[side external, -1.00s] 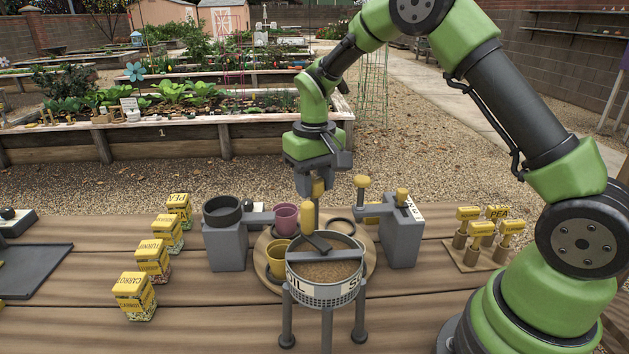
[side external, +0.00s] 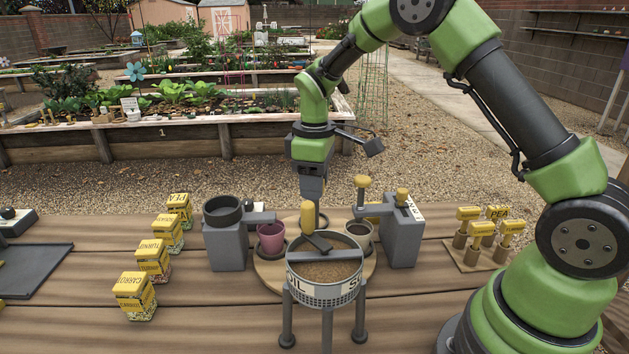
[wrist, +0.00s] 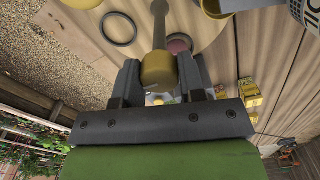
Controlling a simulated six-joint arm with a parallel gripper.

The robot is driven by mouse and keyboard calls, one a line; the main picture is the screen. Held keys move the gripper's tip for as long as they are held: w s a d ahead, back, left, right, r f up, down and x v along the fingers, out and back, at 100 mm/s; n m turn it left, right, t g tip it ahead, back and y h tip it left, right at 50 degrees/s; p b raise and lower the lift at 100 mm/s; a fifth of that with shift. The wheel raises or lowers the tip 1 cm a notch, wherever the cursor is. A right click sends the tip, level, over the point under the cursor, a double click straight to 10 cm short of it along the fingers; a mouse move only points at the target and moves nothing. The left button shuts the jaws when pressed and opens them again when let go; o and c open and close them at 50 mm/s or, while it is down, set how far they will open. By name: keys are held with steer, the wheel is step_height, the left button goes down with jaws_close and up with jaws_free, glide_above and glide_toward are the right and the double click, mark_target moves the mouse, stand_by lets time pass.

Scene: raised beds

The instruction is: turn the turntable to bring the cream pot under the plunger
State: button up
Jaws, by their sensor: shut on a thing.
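My gripper (side external: 313,192) is shut on the yellow knob of the turntable's crank handle, which shows between the fingers in the wrist view (wrist: 158,70). The round wooden turntable (side external: 268,273) is partly hidden by the soil sieve. The cream pot (side external: 358,234), dark inside, sits on its right side, below the yellow-knobbed plunger (side external: 361,190) in the side view; exact alignment I cannot tell. The purple pot (side external: 271,238) sits on the left side. The yellow pot shows in the wrist view (wrist: 214,8) but is hidden behind the sieve in the side view.
The soil sieve (side external: 325,290) stands on legs in front of the turntable. Grey stands flank it left (side external: 228,247) and right (side external: 403,240). Seed boxes (side external: 153,261) line the left, and yellow-headed markers (side external: 482,230) stand at the right.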

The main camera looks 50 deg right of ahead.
steer(key=shift+n, duration=0.3)
steer(key=o, duration=0.9)
steer(key=shift+o, duration=0.2)
step_height(320, 180, up, 9)
steer(key=shift+r, duration=0.55)
